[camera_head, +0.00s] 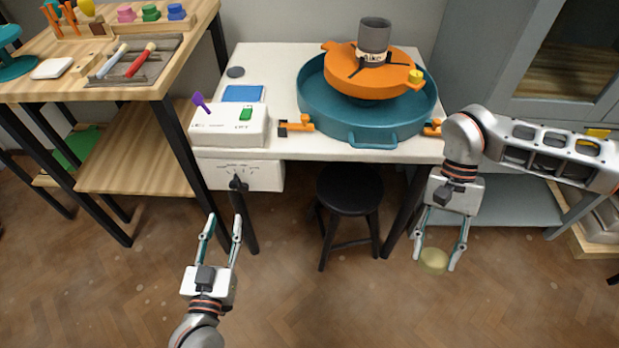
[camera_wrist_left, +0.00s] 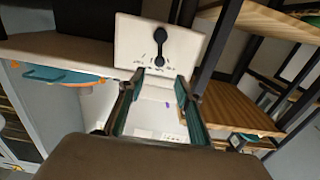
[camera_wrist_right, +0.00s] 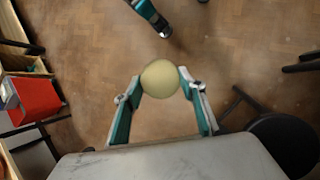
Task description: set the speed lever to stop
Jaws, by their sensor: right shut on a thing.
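A black lever (camera_head: 238,183) is on the front of a white panel (camera_head: 212,174) below the table top. My right gripper (camera_head: 437,260) is shut on a pale yellow round thing (camera_wrist_right: 160,78), held over the floor to the right of the stool.
A white control box (camera_head: 230,126) with a purple lever (camera_head: 200,101) and a green switch (camera_head: 245,114) stands on the table. A teal basin (camera_head: 375,137) with an orange wheel is right of it. A black stool (camera_head: 350,188) stands below. The floor in front is clear.

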